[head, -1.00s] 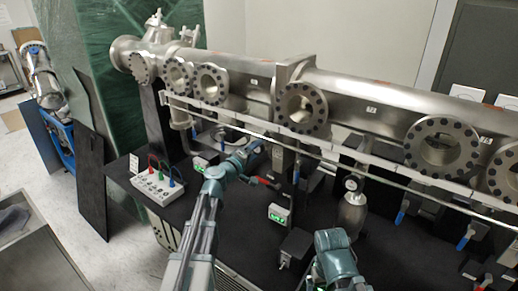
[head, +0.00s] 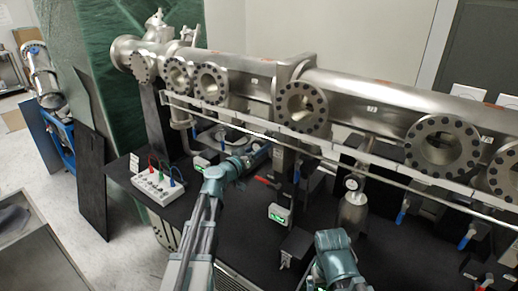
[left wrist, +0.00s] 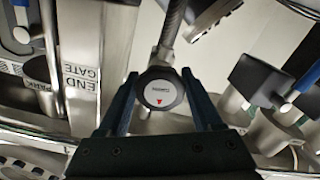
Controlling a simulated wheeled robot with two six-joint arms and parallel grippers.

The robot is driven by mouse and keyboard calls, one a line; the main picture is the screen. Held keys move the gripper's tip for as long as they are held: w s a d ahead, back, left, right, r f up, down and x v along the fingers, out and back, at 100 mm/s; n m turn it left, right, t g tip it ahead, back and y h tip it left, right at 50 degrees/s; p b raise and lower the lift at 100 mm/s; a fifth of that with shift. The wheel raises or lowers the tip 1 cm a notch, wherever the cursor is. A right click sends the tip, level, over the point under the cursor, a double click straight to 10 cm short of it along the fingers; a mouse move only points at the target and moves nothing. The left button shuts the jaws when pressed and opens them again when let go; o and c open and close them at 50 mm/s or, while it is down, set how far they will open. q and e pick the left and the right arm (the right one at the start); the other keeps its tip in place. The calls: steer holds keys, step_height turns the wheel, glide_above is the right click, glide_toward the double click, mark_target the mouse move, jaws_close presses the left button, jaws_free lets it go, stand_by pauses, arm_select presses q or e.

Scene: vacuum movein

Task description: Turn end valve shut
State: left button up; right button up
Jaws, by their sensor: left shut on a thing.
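A round valve knob (left wrist: 160,92) with a pale cap and a small red triangle sits in the middle of the left wrist view. The fingers of my left gripper (left wrist: 160,98) lie on both sides of it, shut on it. A label reading END GATE (left wrist: 80,90) is on the metal part to the left. In the head view my left gripper (head: 262,154) reaches in under the big steel pipe, and the knob cannot be made out there. My right arm shows at the bottom, but its gripper does not show.
The steel pipe (head: 345,88) with round bolted flanges (head: 303,106) runs across above my arm, with a thin rail below it. A white box with colored leads (head: 158,185) stands at the left. Small display boxes (head: 280,215) and a red-handled lever (head: 266,182) are close by.

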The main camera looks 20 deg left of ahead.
arm_select(q)
steer(key=shift+m, duration=1)
steer(key=shift+f, duration=0.1)
steer(key=o, duration=1.4)
steer(key=v, duration=1.4)
steer(key=shift+w, duration=0.15)
steer(key=x, duration=1.3)
steer(key=shift+w+d, duration=0.1)
steer(key=shift+w, duration=0.25)
